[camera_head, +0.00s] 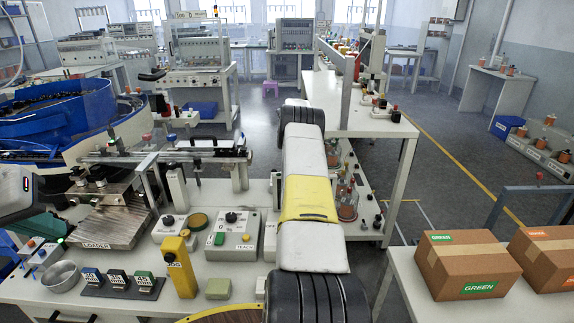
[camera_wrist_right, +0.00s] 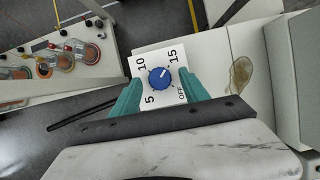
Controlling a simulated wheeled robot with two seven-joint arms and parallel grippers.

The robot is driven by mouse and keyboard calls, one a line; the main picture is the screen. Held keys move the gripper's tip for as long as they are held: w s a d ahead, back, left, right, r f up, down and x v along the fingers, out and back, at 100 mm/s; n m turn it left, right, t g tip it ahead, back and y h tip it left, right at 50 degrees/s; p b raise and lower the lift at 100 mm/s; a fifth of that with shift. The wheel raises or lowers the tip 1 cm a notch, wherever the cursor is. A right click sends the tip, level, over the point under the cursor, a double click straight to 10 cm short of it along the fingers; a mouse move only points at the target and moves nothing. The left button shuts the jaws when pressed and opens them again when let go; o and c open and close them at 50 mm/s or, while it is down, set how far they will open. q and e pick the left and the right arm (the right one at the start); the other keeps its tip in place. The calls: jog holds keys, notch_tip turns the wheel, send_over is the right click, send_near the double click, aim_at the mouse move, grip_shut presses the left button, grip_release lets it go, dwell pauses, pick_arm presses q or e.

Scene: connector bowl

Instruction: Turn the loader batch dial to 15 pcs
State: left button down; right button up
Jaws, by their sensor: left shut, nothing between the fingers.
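The blue dial (camera_wrist_right: 159,77) sits on a white plate (camera_wrist_right: 150,60) marked 5, 10, 15 and OFF in the right wrist view. Its white pointer line points to the upper right, on the side of the 15 mark. My right gripper (camera_wrist_right: 160,92) is open, with one teal finger on each side of the dial and a gap to it. In the head view I cannot make out this blue dial or the right gripper; my right arm covers that area. My left gripper (camera_head: 46,226) is shut and empty at the left edge, near the loader (camera_head: 108,228).
A blue bowl feeder (camera_head: 60,120) stands behind at left. Cardboard boxes (camera_head: 468,262) stand on the right table.

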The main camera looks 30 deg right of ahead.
jog(key=v, duration=0.7)
jog(key=shift+r, duration=0.35)
jog(key=shift+w+a+r, duration=0.1)
jog(key=shift+a, duration=0.05)
jog(key=s+a+r+m+t, duration=0.1)
jog(key=a+r+m+t, duration=0.1)
jog(key=a+r, duration=1)
jog(key=s+a+r+m+t+y, duration=0.2)
jog(key=s+a+r+m+t, duration=0.1)
jog(key=s+a+r, duration=0.75)
jog(key=s+a+r+m+t+y, duration=0.2)
jog(key=s+a+r+m, duration=0.15)
jog(key=s+a, duration=0.65)
jog(key=s+a+f+m+y, duration=0.1)
jog(key=s+a+f, duration=0.1)
jog(key=s, duration=0.5)
jog(key=s+a+f+m+t+y, duration=0.1)
jog(key=s+a, duration=0.3)
jog(key=s, duration=0.4)
jog(key=shift+a+f+m, duration=0.3)
jog(key=shift+f+m, duration=0.15)
jog(key=shift+f, duration=0.05)
